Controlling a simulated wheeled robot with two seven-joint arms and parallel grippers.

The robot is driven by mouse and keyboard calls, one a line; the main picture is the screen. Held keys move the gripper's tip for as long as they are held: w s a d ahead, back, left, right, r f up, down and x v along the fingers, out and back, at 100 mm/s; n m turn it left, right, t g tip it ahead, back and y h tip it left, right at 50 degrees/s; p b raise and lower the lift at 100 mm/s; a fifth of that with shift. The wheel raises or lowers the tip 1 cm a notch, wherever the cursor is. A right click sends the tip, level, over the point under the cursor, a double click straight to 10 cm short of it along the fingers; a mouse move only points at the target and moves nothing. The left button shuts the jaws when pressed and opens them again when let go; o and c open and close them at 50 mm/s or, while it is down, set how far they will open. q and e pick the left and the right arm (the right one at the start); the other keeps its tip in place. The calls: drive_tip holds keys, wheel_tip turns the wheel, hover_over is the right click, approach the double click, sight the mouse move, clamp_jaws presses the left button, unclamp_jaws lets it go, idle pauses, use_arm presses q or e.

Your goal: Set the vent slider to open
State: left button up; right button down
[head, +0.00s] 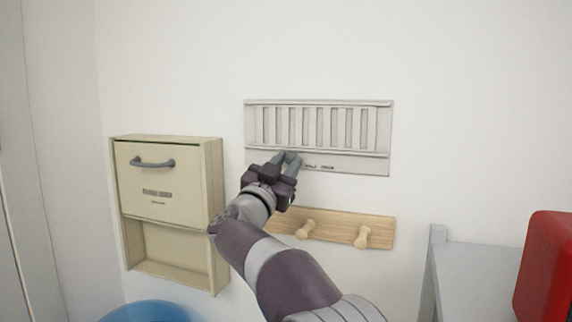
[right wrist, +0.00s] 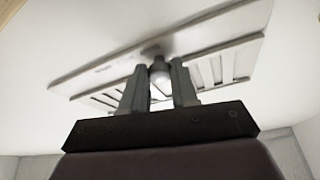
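The vent (head: 318,135) is a pale panel on the wall with upright slats, and it also shows tilted in the right wrist view (right wrist: 100,75). Small dark marks, too small to read, sit on its lower strip. My right gripper (head: 286,158) is at the left part of that lower strip. In the head view the knob is hidden by the gripper. My left gripper is out of view.
A wooden peg rail (head: 340,225) is just below the vent, partly behind my right arm. A beige wall box with a handled flap (head: 160,180) hangs at left, above a blue round thing (head: 150,311). A grey surface (head: 480,275) and a red object (head: 548,270) are at right.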

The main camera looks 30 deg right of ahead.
drive_tip(key=shift+s+r, duration=0.1)
drive_tip(key=shift+s+d+f+b, duration=0.25)
drive_tip(key=shift+s+d+b, duration=0.7)
drive_tip(key=shift+s+b, duration=0.25)
drive_tip(key=s+d, duration=0.1)
drive_tip(key=s+d+b, duration=0.1)
drive_tip(key=s+d, duration=0.1)
drive_tip(key=shift+s+d+r+b, duration=0.25)
drive_tip(key=shift+s+b, duration=0.05)
drive_tip(key=shift+s, duration=0.1)
drive_tip(key=shift+w+a, duration=0.15)
drive_tip(key=c, duration=1)
unclamp_jaws()
drive_tip(key=shift+o, duration=0.7)
drive_tip(key=shift+s+r, duration=0.1)
drive_tip(key=shift+s, duration=0.25)
drive_tip(key=b+v, duration=0.6)
drive_tip(key=v, duration=0.6)
drive_tip(key=shift+s+a, duration=0.15)
drive_tip(key=shift+s, duration=0.05)
drive_tip(key=shift+s, duration=0.1)
